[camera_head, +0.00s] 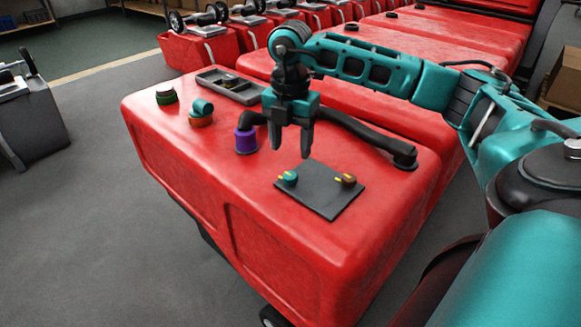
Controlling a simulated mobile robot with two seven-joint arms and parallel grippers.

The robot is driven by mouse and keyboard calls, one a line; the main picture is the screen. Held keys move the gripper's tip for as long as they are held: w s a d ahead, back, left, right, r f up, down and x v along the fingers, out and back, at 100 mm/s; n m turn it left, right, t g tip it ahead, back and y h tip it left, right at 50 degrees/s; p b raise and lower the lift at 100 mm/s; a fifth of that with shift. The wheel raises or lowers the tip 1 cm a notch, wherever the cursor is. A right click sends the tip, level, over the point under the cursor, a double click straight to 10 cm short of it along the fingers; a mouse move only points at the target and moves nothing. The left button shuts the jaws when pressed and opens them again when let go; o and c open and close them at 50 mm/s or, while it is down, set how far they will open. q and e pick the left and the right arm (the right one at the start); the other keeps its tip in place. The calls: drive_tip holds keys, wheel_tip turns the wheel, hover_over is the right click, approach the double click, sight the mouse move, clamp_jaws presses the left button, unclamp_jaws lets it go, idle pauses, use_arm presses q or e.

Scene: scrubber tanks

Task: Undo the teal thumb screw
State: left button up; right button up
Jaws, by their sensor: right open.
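The teal thumb screw (290,178) stands on the left part of a dark square plate (323,200) on top of the red tank (270,240). A small yellow mark shows on it. A brown thumb screw (348,181), also with a yellow mark, stands on the right part of the same plate. My right gripper (291,149) points down above the tank top, just behind and above the teal thumb screw. Its two fingers are apart, with nothing seen between them. My left gripper is not in view.
A purple fitting (246,140) and a black hose (370,138) lie close to my right gripper. An orange fitting with a teal top (201,117), a green-and-white cap (166,95) and a grey tray (229,86) are farther left. The tank's front top is clear.

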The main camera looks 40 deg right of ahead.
sight(290, 174)
wheel_tip(290, 174, down, 7)
drive_tip(key=shift+f+b, duration=0.15)
drive_tip(key=shift+b, duration=0.45)
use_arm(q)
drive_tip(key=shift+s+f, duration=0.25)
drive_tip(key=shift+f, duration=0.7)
use_arm(e)
drive_tip(key=shift+c, duration=0.4)
drive_tip(key=c, duration=1)
